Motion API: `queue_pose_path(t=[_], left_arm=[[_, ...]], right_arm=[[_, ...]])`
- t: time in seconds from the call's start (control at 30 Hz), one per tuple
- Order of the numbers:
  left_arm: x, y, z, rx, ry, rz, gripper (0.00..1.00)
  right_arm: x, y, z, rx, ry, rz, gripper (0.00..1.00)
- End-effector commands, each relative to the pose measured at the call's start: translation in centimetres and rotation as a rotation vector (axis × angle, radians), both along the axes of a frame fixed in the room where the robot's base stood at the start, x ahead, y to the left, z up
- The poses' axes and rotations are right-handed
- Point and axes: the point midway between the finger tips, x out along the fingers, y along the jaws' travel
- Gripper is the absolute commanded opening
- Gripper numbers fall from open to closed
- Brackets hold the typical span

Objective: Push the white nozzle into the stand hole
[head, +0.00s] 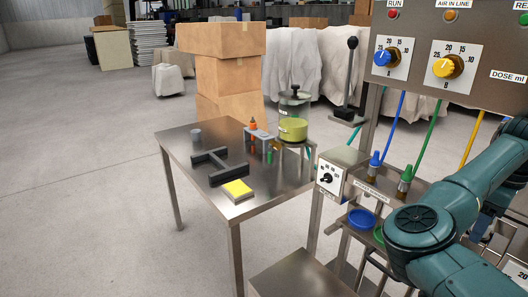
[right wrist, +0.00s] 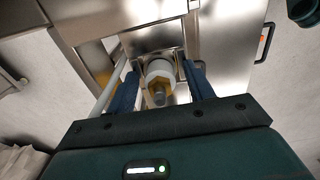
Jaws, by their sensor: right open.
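In the right wrist view, a white nozzle (right wrist: 159,68) with a yellow part and a grey tip sits between the two dark blue fingers of my right gripper (right wrist: 161,76). The fingers are open, one on each side, with a gap visible around the nozzle. A metal bracket (right wrist: 150,40) lies right behind the nozzle; its hole cannot be made out, and I cannot tell how deep the nozzle sits. In the head view my right arm covers this spot. The steel stand (head: 378,185) there carries a blue nozzle (head: 374,160) and a green nozzle (head: 405,178). My left gripper is in neither view.
The dosing panel (head: 470,85) with knobs and hoses hangs above the stand. A blue cup (head: 361,219) and a green cup stand below it.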

Motion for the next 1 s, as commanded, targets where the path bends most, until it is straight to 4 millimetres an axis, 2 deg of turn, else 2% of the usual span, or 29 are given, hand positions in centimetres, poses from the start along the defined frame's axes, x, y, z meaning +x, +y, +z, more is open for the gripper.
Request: queue_pose_path(t=[1.0], left_arm=[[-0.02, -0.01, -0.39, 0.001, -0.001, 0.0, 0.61]], right_arm=[[0.0, 0.03, -0.11, 0.0, 0.0, 0.001, 0.53]])
